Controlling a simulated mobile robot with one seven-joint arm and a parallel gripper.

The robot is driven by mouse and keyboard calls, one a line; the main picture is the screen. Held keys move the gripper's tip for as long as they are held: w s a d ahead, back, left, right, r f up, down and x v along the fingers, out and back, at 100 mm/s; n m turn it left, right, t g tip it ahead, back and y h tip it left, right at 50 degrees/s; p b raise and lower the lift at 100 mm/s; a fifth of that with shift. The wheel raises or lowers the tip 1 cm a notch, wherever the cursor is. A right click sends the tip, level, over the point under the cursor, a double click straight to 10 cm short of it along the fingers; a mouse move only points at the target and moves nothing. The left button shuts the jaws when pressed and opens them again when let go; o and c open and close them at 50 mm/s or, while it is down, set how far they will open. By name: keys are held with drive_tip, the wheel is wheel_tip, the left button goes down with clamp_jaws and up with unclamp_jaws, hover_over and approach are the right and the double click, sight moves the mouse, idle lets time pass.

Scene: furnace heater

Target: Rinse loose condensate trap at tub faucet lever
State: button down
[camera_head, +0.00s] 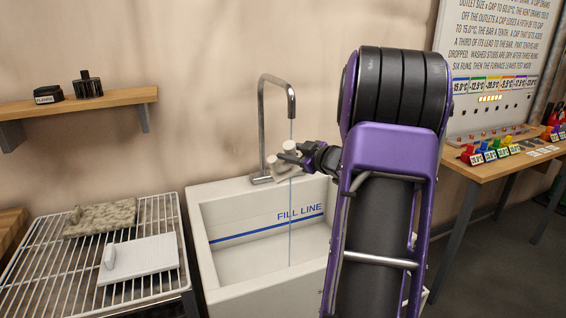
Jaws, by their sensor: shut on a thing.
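My gripper (293,158) is over the back of the white tub (206,232), its dark fingers shut on a small pale grey piece (288,148), which looks like the condensate trap. Fingers hide part of the piece. The tall metal faucet (263,110) stands at the tub's back rim, its spout bent to the right. A thin stream of water (291,130) falls from the spout to the held piece, and shows again below it down into the tub. I cannot make out the faucet lever clearly; the gripper is close to the faucet's base.
A wall shelf (110,99) holds a black box and a dark bottle. A wooden bench (480,172) with coloured caps stands at right. My arm hides the tub's right side.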

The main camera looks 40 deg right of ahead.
sight(277, 163)
drive_tip(key=shift+s, duration=0.1)
drive_tip(key=shift+s+a+b, duration=0.25)
drive_tip(key=shift+s+a, duration=0.4)
drive_tip(key=shift+a, duration=0.5)
drive_tip(key=shift+s+a+b, duration=0.2)
drive_tip(key=shift+s+a, duration=0.4)
drive_tip(key=shift+a, duration=0.55)
drive_tip(key=shift+s+a+b, duration=0.25)
drive_tip(key=shift+s+a, duration=0.4)
drive_tip(key=shift+a, duration=0.5)
drive_tip(key=shift+r, duration=0.1)
drive_tip(key=s+a+r+p, duration=0.2)
drive_tip(key=a+r+p, duration=0.1)
drive_tip(key=a, duration=0.1)
drive_tip(key=shift+s+a+r, duration=0.2)
drive_tip(key=shift+r, duration=0.2)
drive_tip(key=shift+w+a, duration=0.1)
